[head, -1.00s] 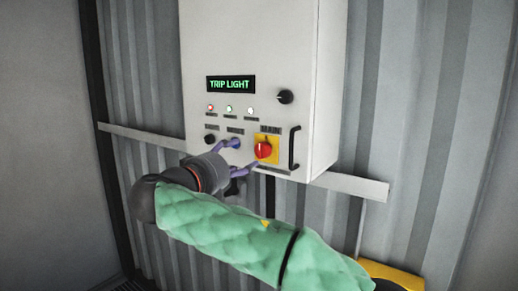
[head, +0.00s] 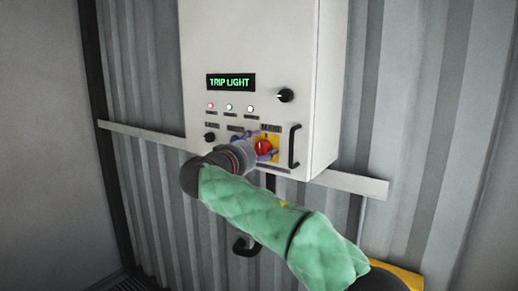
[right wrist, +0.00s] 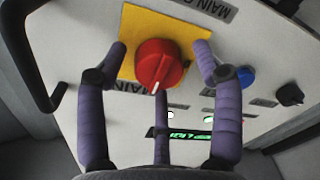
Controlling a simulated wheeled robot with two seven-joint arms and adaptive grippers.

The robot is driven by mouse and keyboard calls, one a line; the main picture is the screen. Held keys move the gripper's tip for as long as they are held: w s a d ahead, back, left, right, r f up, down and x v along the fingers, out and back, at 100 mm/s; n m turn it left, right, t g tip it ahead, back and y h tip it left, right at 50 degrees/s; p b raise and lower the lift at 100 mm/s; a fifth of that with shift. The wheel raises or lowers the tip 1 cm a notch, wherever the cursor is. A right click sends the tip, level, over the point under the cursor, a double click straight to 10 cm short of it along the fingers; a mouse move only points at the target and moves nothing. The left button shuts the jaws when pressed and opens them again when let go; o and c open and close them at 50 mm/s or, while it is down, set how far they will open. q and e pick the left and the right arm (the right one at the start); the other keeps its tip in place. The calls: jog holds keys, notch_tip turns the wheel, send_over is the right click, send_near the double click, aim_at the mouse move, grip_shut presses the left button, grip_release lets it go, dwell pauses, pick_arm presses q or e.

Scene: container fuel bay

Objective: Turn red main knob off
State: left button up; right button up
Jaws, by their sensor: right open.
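The red main knob (head: 264,147) sits on a yellow plate (head: 275,142) at the lower right of the grey-white control box (head: 245,40). In the right wrist view the knob (right wrist: 160,65) is at upper middle, with a white mark on its edge toward the camera. My right gripper (head: 258,143) is at the knob, its purple fingers open. In the right wrist view the fingers of the right gripper (right wrist: 160,62) stand on either side of the knob, with visible gaps; contact is not seen. My left gripper is out of view.
A black handle (head: 294,147) is just right of the knob. A black selector (head: 285,96) is above, and a small black knob (head: 210,137) is left. A blue button (right wrist: 244,77) lies close beside one finger. The display (head: 231,83) reads TRIP LIGHT.

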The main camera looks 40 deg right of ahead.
jog(key=shift+c, duration=0.3)
jog(key=c, duration=1)
jog(key=shift+r+n, duration=0.1)
jog(key=shift+n, duration=0.2)
jog(key=n+p, duration=0.3)
jog(key=shift+r, duration=0.1)
jog(key=n+p, duration=0.2)
jog(key=n, duration=0.1)
jog(key=shift+n+p, duration=0.4)
jog(key=shift+c, duration=0.2)
jog(key=n+g+p, duration=0.1)
jog(key=n+p, duration=0.5)
jog(key=p, duration=0.1)
jog(key=shift+n, duration=0.3)
jog(key=n+p, duration=0.2)
jog(key=shift+f+y+p, duration=0.3)
jog(key=shift+f+n+g+p, duration=0.1)
jog(key=shift+n+g+p, duration=0.3)
jog(key=shift+n, duration=0.2)
jog(key=shift+a+f, duration=0.1)
